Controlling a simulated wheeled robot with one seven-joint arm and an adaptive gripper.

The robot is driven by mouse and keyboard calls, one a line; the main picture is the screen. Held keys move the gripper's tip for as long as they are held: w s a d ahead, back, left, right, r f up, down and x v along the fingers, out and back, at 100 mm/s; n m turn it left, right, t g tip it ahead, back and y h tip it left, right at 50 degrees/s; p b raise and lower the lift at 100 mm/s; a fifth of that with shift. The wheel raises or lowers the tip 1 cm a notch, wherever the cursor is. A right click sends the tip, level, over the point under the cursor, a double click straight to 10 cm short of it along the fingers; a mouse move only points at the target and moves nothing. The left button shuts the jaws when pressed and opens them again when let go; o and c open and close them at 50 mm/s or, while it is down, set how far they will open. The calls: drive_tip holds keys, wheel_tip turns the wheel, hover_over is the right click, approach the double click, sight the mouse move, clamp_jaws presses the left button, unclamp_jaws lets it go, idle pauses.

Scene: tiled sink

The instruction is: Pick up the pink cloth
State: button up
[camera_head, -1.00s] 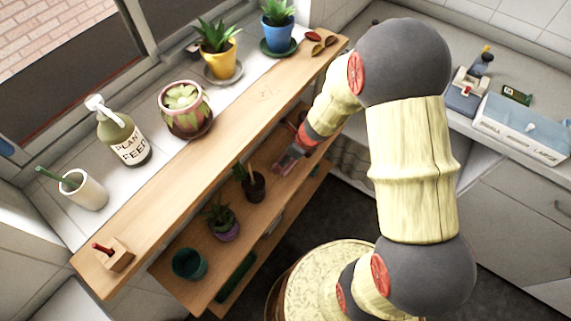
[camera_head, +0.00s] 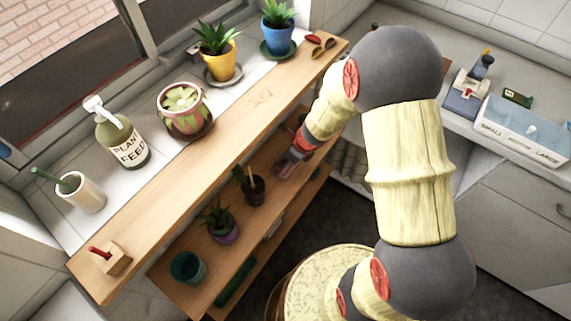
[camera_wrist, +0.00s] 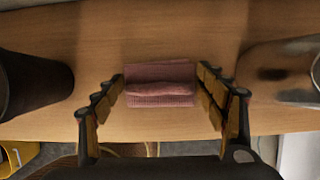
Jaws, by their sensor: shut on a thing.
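The pink cloth (camera_wrist: 160,86) is a folded, ribbed bundle on the wooden shelf in the wrist view. My gripper (camera_wrist: 160,76) has one finger against each side edge of the cloth and is shut on it. I cannot see a gap under the cloth. In the head view my gripper (camera_head: 287,164) reaches under the upper wooden board to the lower shelf. The cloth there is too small and too covered to make out clearly.
A dark pot (camera_wrist: 33,85) stands left of my gripper and a shiny metal thing (camera_wrist: 285,72) stands to its right. Potted plants (camera_head: 222,224) and a teal pot (camera_head: 188,267) share the lower shelf. The upper board (camera_head: 200,170) overhangs it.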

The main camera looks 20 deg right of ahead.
drive_tip(key=shift+s+d+r+p, duration=0.15)
drive_tip(key=shift+r+p, duration=0.45)
drive_tip(key=shift+r, duration=0.1)
wheel_tip(320, 180, up, 6)
drive_tip(key=p, duration=0.4)
drive_tip(key=s+d, duration=1.1)
drive_tip(key=s, duration=0.5)
drive_tip(key=shift+d+f, duration=0.2)
drive_tip(key=shift+d, duration=0.05)
drive_tip(key=shift+o, duration=0.9)
drive_tip(key=c, duration=0.4)
drive_tip(key=shift+c, duration=0.5)
